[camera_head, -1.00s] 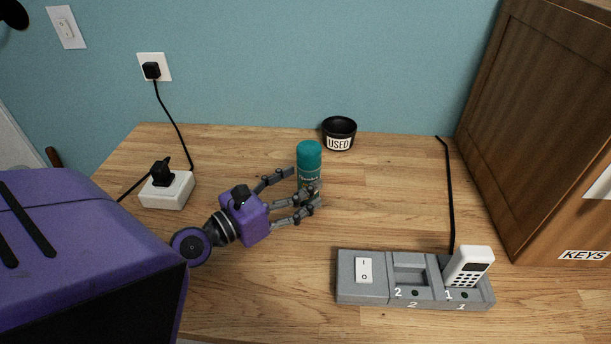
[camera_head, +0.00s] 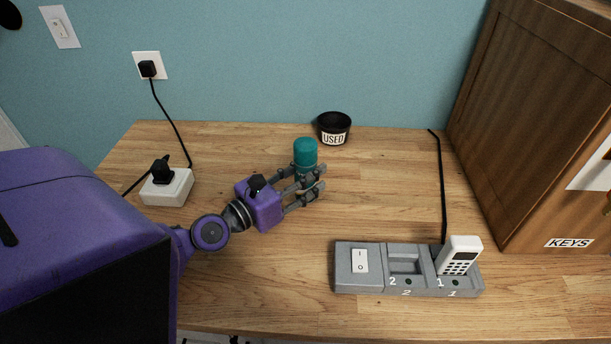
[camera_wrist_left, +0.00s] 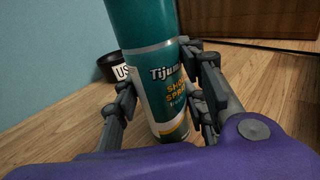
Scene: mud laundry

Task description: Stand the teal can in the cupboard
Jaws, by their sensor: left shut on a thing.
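The teal can (camera_head: 306,153) stands upright on the wooden counter towards the back, left of centre. It has a teal cap and a label reading "shoe spray"; it also shows large in the left wrist view (camera_wrist_left: 158,75). My left gripper (camera_head: 311,178) reaches in from the left and is shut on the can, with fingers on both sides of its lower half. The fingers hide part of the can's body in the head view. A wooden cabinet (camera_head: 545,130) marked KEYS stands at the right; I cannot tell if it is the cupboard. My right gripper does not show.
A black USED bowl (camera_head: 334,128) stands just behind the can. A grey charging dock (camera_head: 372,281) with a white handset (camera_head: 459,256) lies at front right, its black cord running back. A white power block (camera_head: 167,187) sits at left. The counter between can and cabinet is clear.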

